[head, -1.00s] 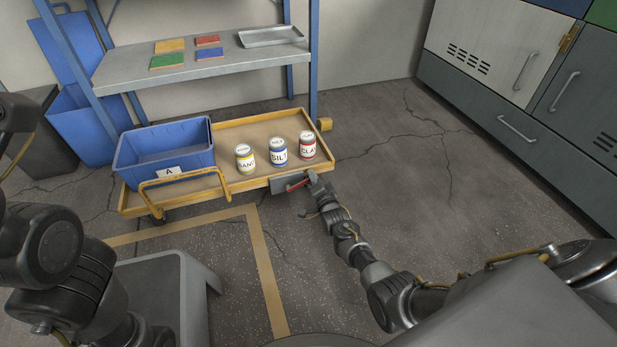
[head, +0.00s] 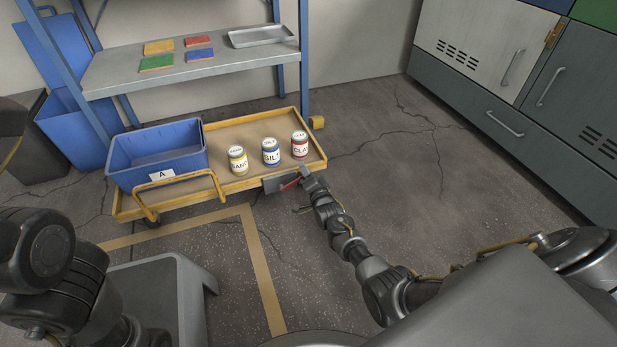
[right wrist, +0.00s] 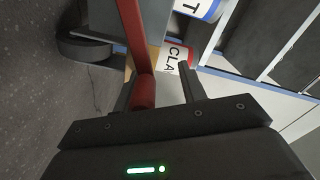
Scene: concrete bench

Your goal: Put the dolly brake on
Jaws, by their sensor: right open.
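The dolly (head: 262,130) is a low tan platform with a yellow rim, standing on the floor. Its brake is a red lever (head: 290,184) on a grey plate (head: 272,185) at the front right edge. My right gripper (head: 306,173) is at the lever's right end. In the right wrist view the red lever (right wrist: 138,45) comes down from the top, and its thick end lies between the open fingers of my right gripper (right wrist: 158,88), nearer the left finger. I cannot tell if they touch. My left arm shows at the left; its gripper does not.
On the dolly stand a blue bin (head: 160,158) marked A and yellow (head: 237,160), blue (head: 271,152) and red (head: 299,145) labelled cans, close behind the lever. A shelf (head: 200,75) is behind. A grey stool-like block (head: 165,285) stands in front. Floor at right is clear.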

